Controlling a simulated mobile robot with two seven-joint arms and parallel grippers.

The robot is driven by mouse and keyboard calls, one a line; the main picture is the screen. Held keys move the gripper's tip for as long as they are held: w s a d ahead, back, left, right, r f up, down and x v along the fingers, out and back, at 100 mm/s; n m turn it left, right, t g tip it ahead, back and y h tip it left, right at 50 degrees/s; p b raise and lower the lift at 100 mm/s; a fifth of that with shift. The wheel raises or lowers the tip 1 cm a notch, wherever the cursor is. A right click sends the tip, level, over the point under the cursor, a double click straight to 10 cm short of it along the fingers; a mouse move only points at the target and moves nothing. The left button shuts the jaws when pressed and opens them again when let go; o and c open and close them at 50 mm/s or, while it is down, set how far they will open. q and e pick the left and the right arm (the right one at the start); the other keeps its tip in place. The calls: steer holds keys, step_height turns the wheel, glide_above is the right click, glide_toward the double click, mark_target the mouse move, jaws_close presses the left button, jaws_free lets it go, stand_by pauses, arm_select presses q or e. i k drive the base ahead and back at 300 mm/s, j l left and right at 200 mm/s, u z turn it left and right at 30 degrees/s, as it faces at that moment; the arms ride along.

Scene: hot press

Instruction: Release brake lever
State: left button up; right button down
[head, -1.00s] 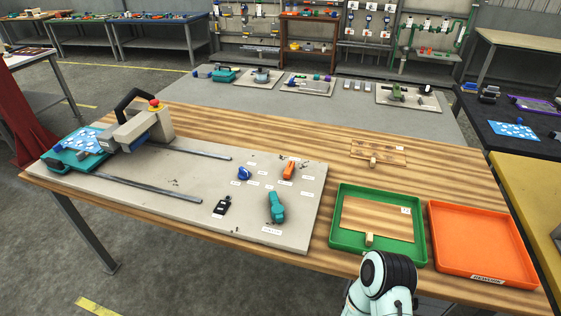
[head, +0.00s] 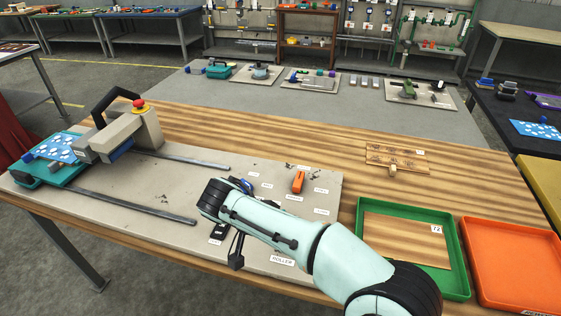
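The grey control plate (head: 120,195) lies on the wooden bench with several small labelled controls at its right end. I cannot read which one is the brake lever. An orange lever (head: 298,182) shows clear of my arm. A blue control (head: 248,186) is partly hidden behind my wrist, and a black control (head: 218,232) shows below it. The teal control above the "ROLLER" label is hidden by my arm. My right arm reaches in from the lower right over these controls. A dark part of my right gripper (head: 236,256) hangs below the wrist; its fingers are not clear. My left gripper is out of view.
A press head (head: 130,130) with a black handle and red button stands at left on two rails, beside a teal base (head: 48,172). A green tray (head: 452,225) holding a board and an orange tray (head: 510,255) lie at right.

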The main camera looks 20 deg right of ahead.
mark_target(298, 182)
steer(key=i, duration=1)
